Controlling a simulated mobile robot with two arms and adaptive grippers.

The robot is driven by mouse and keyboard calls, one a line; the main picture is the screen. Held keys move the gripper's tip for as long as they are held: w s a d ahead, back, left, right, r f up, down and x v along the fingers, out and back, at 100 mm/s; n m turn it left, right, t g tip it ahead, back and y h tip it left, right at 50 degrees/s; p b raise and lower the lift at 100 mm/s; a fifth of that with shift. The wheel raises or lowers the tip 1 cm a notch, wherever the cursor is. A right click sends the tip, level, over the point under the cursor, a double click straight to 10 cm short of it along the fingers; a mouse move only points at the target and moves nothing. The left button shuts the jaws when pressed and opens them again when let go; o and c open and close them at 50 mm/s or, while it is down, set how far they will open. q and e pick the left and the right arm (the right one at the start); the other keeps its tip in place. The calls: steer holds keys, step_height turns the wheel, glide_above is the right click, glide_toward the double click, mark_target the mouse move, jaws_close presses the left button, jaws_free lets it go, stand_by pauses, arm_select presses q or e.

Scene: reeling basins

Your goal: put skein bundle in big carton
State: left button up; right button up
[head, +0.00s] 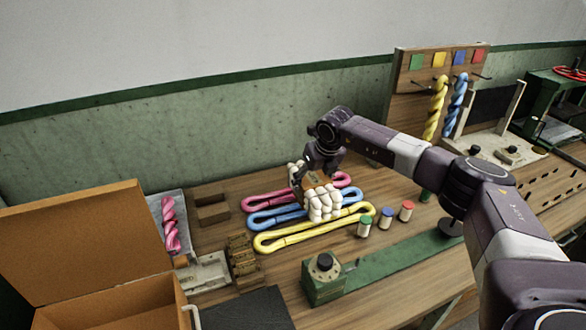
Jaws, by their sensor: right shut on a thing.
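The skein bundle (322,204) is a cluster of thick white hanks with a brown band around it, in the middle of the head view. My right gripper (311,180) comes down on it from above and is shut on it; the fingertips are partly hidden by the bundle. The bundle is over the coloured skeins on the wooden table; I cannot tell whether it touches them. The big carton (86,243) is orange-brown, at the lower left, with its lid raised and the front part cut off by the picture edge. My left gripper is not in view.
Pink, blue and yellow skeins (285,241) lie on the table. Several small capped spools (386,219) stand right of them. A twisted pink skein (170,225), wooden blocks (211,208) and a brown rack (242,258) lie between bundle and carton. A green winding device (322,285) stands in front.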

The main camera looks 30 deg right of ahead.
steer(key=shift+a+r, duration=0.15)
steer(key=shift+a, duration=0.05)
step_height(320, 180, up, 7)
steer(key=shift+w+d+f+p, duration=0.1)
steer(key=shift+p, duration=0.7)
steer(key=shift+s+a, duration=0.2)
steer(key=shift+a, duration=0.05)
steer(key=s+a+f+n+g+y+b, duration=0.15)
steer(key=s+a+n+g+y, duration=0.3)
steer(key=s+a+n, duration=1.1)
steer(key=s+a+n+g+h, duration=0.2)
steer(key=s+n, duration=0.5)
steer(key=n, duration=0.3)
steer(key=s+a+n+g+h+b, duration=0.1)
steer(key=s+a+n+g+h, duration=0.1)
steer(key=s+n, duration=0.6)
steer(key=r+n, duration=0.1)
steer(key=n, duration=0.2)
steer(key=shift+s+a, duration=0.15)
steer(key=shift+a, duration=0.25)
steer(key=shift+f+n+g, duration=0.1)
steer(key=shift+n+g, duration=0.15)
